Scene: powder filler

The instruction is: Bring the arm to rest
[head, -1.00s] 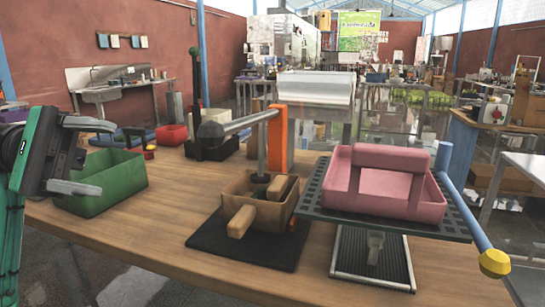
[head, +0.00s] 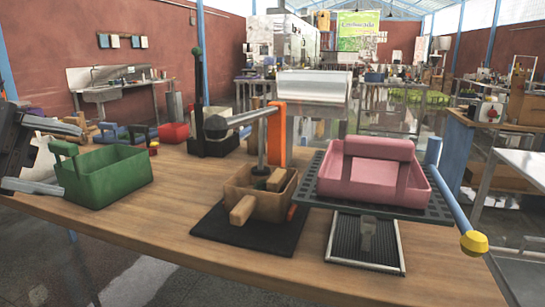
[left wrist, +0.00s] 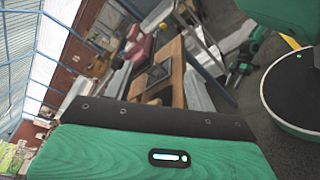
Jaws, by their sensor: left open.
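The left wrist view is tilted and shows the table (left wrist: 168,72) at a distance.
On the table (head: 150,232) stand a brown box (head: 240,188) on a black mat (head: 228,229), a pink bin (head: 372,182) on a dark grate, and a lever with a yellow knob (head: 473,243). A ridged tray (head: 366,243) is at the front. The table's front left is clear.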

